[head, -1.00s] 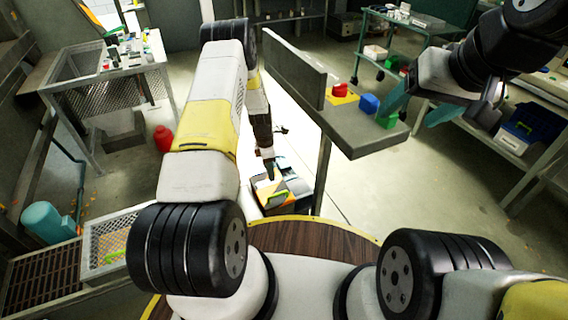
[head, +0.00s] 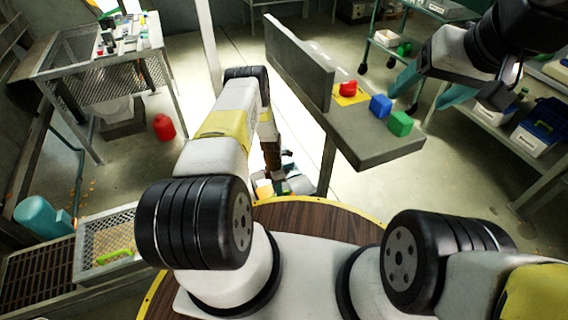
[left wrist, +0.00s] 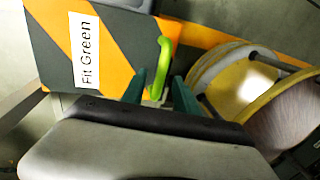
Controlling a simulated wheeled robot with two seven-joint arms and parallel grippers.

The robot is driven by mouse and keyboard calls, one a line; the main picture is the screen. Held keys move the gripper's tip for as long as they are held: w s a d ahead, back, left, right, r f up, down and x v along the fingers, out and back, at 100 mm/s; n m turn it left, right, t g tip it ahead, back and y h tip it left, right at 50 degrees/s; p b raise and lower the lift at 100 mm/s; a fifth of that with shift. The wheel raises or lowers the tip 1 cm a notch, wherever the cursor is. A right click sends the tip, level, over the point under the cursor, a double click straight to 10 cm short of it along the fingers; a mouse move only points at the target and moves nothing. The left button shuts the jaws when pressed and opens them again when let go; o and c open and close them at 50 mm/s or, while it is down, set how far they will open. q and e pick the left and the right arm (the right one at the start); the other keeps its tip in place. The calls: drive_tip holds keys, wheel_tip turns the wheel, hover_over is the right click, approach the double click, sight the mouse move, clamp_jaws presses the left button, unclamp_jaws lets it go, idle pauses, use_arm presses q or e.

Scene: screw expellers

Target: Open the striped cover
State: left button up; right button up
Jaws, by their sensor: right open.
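The striped cover (left wrist: 110,45), orange and dark green-grey with a white "Fit Green" label, fills the upper left of the left wrist view. A bright green handle (left wrist: 163,65) stands on it. My left gripper (left wrist: 163,88) is open, with its two teal fingers apart on either side of the handle's lower end. In the head view, the striped box (head: 264,188) is low beyond my base, mostly hidden by my left arm. My right gripper (head: 425,92) is open and empty, in the air at the upper right.
A grey bench (head: 375,150) with red, blue and green blocks and an upright panel stands right of my left arm. A red can (head: 164,127) stands on the floor at the left.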

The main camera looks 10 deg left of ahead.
use_arm(q)
drive_tip(key=shift+f, duration=0.4)
drive_tip(key=shift+s, duration=0.1)
clamp_jaws()
idle(1.1)
